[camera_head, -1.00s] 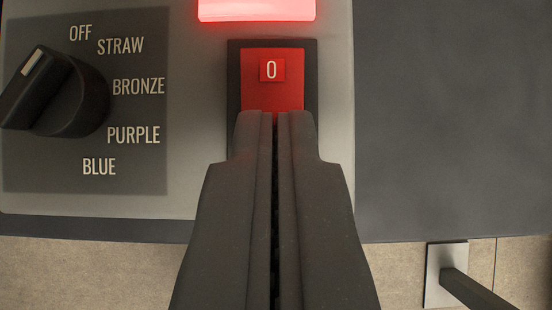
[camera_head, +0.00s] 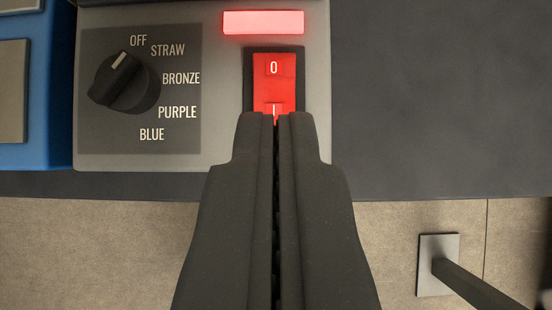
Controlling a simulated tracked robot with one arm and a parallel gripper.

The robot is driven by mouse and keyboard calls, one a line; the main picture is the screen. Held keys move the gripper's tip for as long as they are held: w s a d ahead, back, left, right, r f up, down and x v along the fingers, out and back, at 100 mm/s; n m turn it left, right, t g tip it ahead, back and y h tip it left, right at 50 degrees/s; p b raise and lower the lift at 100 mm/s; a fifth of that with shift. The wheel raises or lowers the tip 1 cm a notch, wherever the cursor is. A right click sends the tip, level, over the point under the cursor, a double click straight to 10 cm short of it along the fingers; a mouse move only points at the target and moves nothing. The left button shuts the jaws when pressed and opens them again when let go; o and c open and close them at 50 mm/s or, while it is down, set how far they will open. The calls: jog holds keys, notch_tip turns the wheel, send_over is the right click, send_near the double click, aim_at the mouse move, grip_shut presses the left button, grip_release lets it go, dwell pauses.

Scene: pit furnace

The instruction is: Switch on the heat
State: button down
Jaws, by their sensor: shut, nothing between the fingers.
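A red rocker switch (camera_head: 273,88) in a black frame sits on a grey control panel (camera_head: 225,140). Its upper part is marked 0 and its lower part shows a white line mark, partly hidden by my fingertips. Above it a long red lamp (camera_head: 263,22) is lit. My gripper (camera_head: 276,116) is shut and empty, its fingertips in front of the switch's lower end. I cannot tell whether they touch it. A black dial (camera_head: 126,82) at the left has labels OFF, STRAW, BRONZE, PURPLE and BLUE; its white mark points up, near OFF.
A blue box-like unit (camera_head: 56,95) stands left of the panel. A dark grey surface (camera_head: 440,100) lies to the right. Below is a tan tiled floor (camera_head: 90,250) with a grey plate (camera_head: 438,264) and a dark bar rising from it.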

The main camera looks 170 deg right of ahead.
jog(key=s+f+p+v, duration=0.1)
jog(key=v, duration=0.7)
jog(key=shift+s+p, duration=0.25)
jog(key=shift+p, duration=0.05)
jog(key=shift+f, duration=0.1)
jog(key=s+a+r+t+p, duration=0.1)
jog(key=s+r+t, duration=0.1)
jog(key=r, duration=1.2)
jog(key=s+r+t+p, duration=0.1)
jog(key=r+t+p, duration=0.1)
jog(key=r, duration=1.1)
jog(key=s+r+t, duration=0.1)
jog(key=s+r, duration=0.3)
jog(key=r, duration=0.3)
jog(key=s+r+t+p, duration=0.1)
jog(key=s+r, duration=0.3)
jog(key=r, duration=0.4)
jog(key=s+r+t+p, duration=0.1)
jog(key=s+r, duration=0.3)
jog(key=r, duration=0.4)
jog(key=shift+s+d+t, duration=0.2)
jog(key=shift+d+t, duration=0.2)
